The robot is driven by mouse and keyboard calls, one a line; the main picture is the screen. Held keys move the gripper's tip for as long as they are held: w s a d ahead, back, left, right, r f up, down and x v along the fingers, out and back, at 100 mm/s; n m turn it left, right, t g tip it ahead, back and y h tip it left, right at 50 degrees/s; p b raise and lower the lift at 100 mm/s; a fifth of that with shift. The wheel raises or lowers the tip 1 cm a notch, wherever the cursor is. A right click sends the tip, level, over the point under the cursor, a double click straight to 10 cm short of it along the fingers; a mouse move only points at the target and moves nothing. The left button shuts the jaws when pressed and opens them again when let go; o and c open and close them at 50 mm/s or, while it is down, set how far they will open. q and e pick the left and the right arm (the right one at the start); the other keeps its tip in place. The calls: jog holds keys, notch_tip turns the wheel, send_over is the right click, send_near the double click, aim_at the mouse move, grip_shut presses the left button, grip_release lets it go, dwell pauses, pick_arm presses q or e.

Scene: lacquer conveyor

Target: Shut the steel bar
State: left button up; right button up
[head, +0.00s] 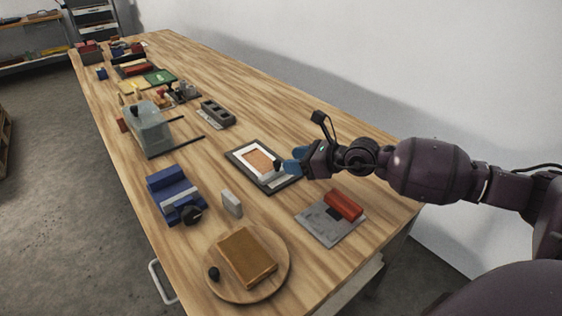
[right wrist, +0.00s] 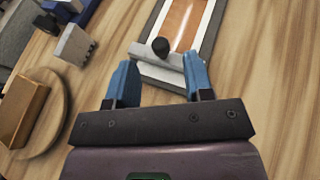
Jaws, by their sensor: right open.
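The steel bar (right wrist: 150,62) is a light grey bar with a black knob (right wrist: 161,46). It lies across the near end of a dark-framed plate (head: 236,155) with a white and orange panel (head: 258,160). In the head view the bar is mostly hidden by my right gripper (head: 290,167). In the right wrist view my right gripper (right wrist: 160,70) is open, its blue fingers apart on either side of the knob. The right finger overlaps the bar's right end; I cannot tell whether it touches. My left gripper is not in view.
A round wooden board (head: 278,278) with a brown block and a blue device (head: 172,192) stand to the left. A grey plate with a red block (head: 344,204) is nearer the right edge. Several other fixtures line the far table. Bare wood lies beyond the framed plate.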

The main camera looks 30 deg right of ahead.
aim_at(279, 161)
jog(key=shift+x, duration=2.2)
jog(key=shift+c, duration=0.5)
grip_shut()
